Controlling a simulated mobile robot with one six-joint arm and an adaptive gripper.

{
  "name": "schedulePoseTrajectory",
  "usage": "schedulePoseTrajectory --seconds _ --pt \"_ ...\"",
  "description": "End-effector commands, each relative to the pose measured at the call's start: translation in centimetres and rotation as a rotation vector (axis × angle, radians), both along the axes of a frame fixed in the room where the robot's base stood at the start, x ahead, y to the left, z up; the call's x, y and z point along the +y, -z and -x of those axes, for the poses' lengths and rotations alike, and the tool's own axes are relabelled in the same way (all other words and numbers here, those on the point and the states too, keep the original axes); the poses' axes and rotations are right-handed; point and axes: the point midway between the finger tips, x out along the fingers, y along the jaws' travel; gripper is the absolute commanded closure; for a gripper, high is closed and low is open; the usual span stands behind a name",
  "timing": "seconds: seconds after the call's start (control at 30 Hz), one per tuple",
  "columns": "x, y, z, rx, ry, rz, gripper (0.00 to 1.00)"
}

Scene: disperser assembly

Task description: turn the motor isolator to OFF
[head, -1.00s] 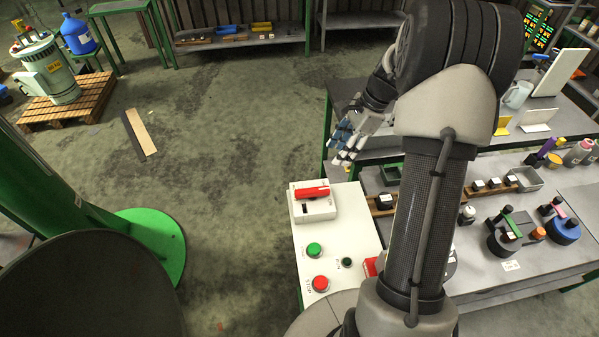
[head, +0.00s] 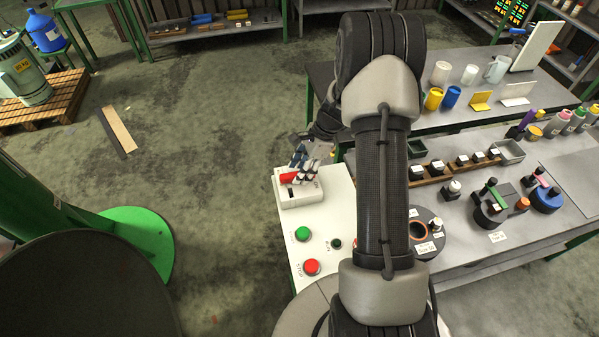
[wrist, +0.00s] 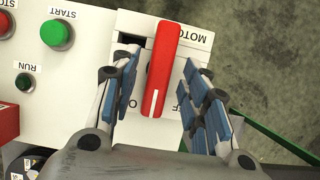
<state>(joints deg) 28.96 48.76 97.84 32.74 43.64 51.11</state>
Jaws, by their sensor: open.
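The motor isolator is a white box (head: 300,197) with a red handle (head: 288,177) on top, at the far end of the white control panel (head: 325,215). In the wrist view the red handle (wrist: 164,60) lies nearly along the picture's vertical, with a white mark at its lower end. My gripper (wrist: 160,75) is open, with one finger on each side of the handle and a visible gap to each. Lettering on the box is partly hidden by the handle and fingers. In the head view my gripper (head: 306,170) covers part of the handle.
A green START button (head: 303,234), a red STOP button (head: 312,267) and a small green RUN lamp (head: 336,243) sit on the panel nearer me. A workbench (head: 465,245) with several parts stands to the right. Open floor lies left of the panel.

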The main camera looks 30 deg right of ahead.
Motion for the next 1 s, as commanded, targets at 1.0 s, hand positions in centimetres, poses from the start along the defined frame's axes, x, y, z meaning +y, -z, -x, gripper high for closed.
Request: schedulePoseTrajectory --seconds 1.0 --pt "0.44 1.06 -0.15 -0.001 0.000 0.000 0.96"
